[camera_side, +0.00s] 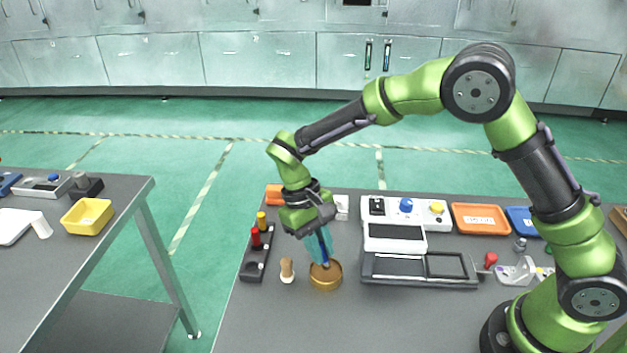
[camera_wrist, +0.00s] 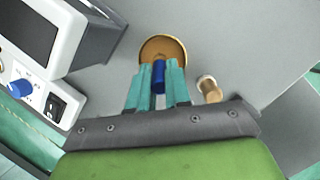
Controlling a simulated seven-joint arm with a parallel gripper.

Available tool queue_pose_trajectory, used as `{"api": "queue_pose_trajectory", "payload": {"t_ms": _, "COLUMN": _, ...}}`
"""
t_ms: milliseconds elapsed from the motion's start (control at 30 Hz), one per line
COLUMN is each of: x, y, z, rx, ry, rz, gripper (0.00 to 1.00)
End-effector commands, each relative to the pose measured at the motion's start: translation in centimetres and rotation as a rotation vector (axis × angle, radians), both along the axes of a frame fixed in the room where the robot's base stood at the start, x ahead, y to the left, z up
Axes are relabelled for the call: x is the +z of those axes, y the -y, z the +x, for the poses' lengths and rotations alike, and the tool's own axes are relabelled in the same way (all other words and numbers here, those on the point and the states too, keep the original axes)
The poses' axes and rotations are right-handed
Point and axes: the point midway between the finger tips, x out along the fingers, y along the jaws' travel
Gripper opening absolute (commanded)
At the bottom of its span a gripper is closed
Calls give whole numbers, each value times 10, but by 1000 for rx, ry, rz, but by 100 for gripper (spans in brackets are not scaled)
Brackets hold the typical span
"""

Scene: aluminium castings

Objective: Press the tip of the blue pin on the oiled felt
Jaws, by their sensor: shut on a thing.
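My gripper (camera_side: 321,246) has teal fingers and is shut on the blue pin (camera_wrist: 158,76). It points down over a round brass-coloured dish (camera_side: 326,281), which also shows in the wrist view (camera_wrist: 163,41). In the side view the lower end of the blue pin (camera_side: 324,260) is at or just above the dish's opening. The fingers hide much of the pin. I cannot tell whether its tip touches the inside of the dish. The oiled felt cannot be made out clearly; the dish's inside looks brownish.
A small wooden peg-like piece (camera_side: 287,271) stands just left of the dish. A black rack (camera_side: 252,264) with a red and a yellow pin is further left. A white control box (camera_side: 395,236) and a black frame (camera_side: 420,281) lie to the right. An orange tray (camera_side: 481,233) is beyond.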

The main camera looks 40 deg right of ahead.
Motion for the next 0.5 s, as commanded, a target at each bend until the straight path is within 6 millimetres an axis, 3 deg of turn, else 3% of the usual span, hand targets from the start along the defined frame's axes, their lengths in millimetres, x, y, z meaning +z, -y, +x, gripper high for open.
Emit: {"api": "queue_pose_trajectory", "payload": {"t_ms": 500, "x": -5, "y": 0, "z": 0, "rx": 0, "ry": 0, "rz": 0, "gripper": 0}}
